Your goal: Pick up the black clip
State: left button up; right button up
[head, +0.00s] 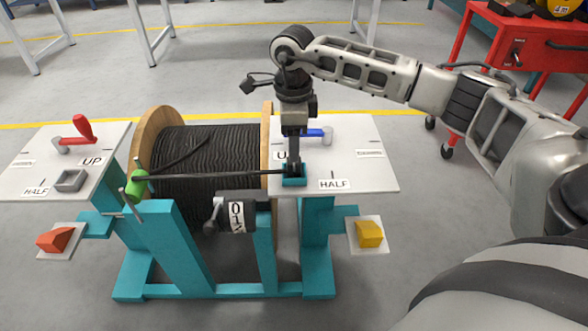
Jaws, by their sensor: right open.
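My right gripper (294,160) points straight down over the small teal tray (294,183) on the right white panel. It is open, with its fingertips low at the tray. A dark shape shows at the fingertips inside the tray. I cannot tell the black clip from the dark fingers there, and I see it nowhere else. My left gripper is not in view.
A wooden reel of black cable (205,155) sits in a teal stand (185,240). A dark rod runs from the green grip (137,185) toward the tray. The left white panel (30,155) holds a red lever (82,130) and a grey tray (70,180). A red cart (540,50) stands back right.

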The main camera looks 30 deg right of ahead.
aim_at(294, 168)
notch_tip(294, 168, down, 6)
jog(key=shift+s+r+b, duration=0.1)
jog(key=shift+s+b, duration=0.05)
jog(key=shift+b, duration=0.3)
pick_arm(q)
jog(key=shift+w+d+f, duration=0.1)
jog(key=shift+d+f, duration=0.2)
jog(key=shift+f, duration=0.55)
pick_arm(e)
jog(key=shift+r, duration=0.1)
jog(key=c, duration=1.1)
